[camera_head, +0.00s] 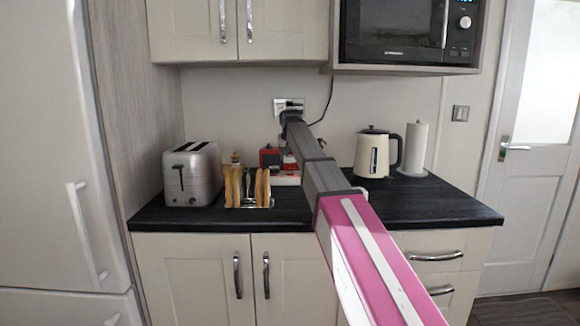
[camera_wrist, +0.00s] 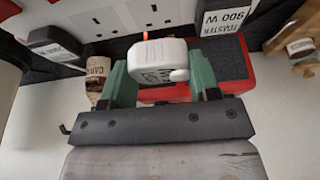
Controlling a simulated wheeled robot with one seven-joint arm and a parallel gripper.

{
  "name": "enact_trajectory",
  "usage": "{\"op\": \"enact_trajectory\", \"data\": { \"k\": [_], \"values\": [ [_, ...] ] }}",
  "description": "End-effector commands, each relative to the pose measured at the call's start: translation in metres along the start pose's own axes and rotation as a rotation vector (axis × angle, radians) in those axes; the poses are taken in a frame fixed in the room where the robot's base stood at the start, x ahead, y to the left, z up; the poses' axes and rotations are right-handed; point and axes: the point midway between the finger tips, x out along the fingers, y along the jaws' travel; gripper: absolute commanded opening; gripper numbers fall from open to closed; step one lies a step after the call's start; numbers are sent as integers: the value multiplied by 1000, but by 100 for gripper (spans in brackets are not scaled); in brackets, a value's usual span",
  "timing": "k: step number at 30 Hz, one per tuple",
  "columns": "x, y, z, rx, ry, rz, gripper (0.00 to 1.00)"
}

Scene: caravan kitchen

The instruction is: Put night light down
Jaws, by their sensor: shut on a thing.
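The night light (camera_wrist: 160,60) is a small white block with an orange tip, in the wrist view. My gripper (camera_wrist: 160,75) has green fingers on both sides of it and is shut on it. In the wrist view the white socket plate (camera_wrist: 165,15) is just beyond the night light.
On the worktop stand a toaster (camera_head: 191,174), a rack of toast (camera_head: 247,187), a red item (camera_head: 270,158), a kettle (camera_head: 376,153) and a paper roll (camera_head: 415,148). A microwave (camera_head: 405,30) hangs above. The front right of the worktop is clear.

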Motion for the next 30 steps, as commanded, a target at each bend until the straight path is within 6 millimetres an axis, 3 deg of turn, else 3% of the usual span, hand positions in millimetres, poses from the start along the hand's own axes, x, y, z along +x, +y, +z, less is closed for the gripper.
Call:
{"op": "enact_trajectory", "data": {
  "k": [12, 27, 28, 29, 30],
  "values": [
    [37, 1, 15, 0, 0, 0, 32],
    [44, 1, 17, 0, 1, 0, 32],
    [44, 1, 17, 0, 1, 0, 59],
    [44, 1, 17, 0, 1, 0, 66],
    [44, 1, 17, 0, 1, 0, 66]
  ]
}}
